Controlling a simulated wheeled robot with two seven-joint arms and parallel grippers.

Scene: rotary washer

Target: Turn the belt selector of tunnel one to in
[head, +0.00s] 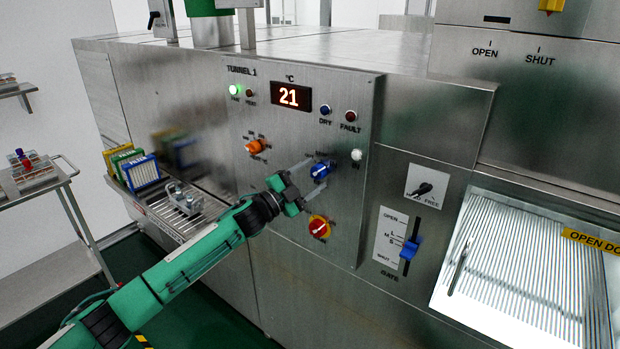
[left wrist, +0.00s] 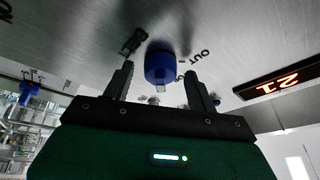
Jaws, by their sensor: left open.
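The belt selector is a blue knob (head: 320,170) on the steel panel of tunnel one, right of and below an orange knob. My left gripper (head: 307,178) is open in front of it, its fingers spread above and below the knob in the head view. In the left wrist view the blue knob (left wrist: 159,65) shows between the two open fingers (left wrist: 159,80). The word OUT is printed beside it there; other labels are partly hidden. I cannot tell whether the fingers touch the knob or which mark it points to. My right gripper is not in view.
An orange knob (head: 256,146) and a red-yellow switch (head: 319,228) sit close by on the panel. A white button (head: 357,155) is to the right. A blue gate slider (head: 409,249) and a black lever (head: 423,189) are further right. A rack tray (head: 184,205) projects at left.

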